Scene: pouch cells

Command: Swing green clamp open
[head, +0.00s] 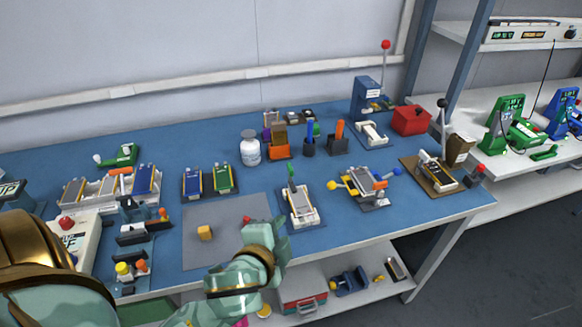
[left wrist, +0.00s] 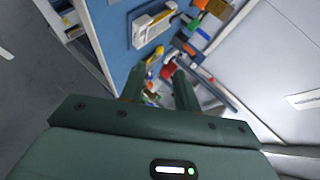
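A small fixture (head: 300,208) with a pale base and a grey plate stands right of the grey mat in the head view. A clamp lever with a green handle (head: 291,172) rises upright at its back edge. My left gripper (head: 265,234) is just left of and nearer than this fixture, over the right edge of the mat, apart from the handle. In the left wrist view its two dark green fingers (left wrist: 160,88) are spread with nothing held between them. A pale fixture (left wrist: 152,25) lies beyond the fingers; I cannot tell which one it is. My right gripper is not in view.
A fixture with yellow and blue knobs (head: 366,187) stands to the right. An orange block (head: 205,232) lies on the grey mat (head: 197,253). A white bottle (head: 249,148) and pen holders stand behind. Green devices (head: 505,125) sit on the right bench.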

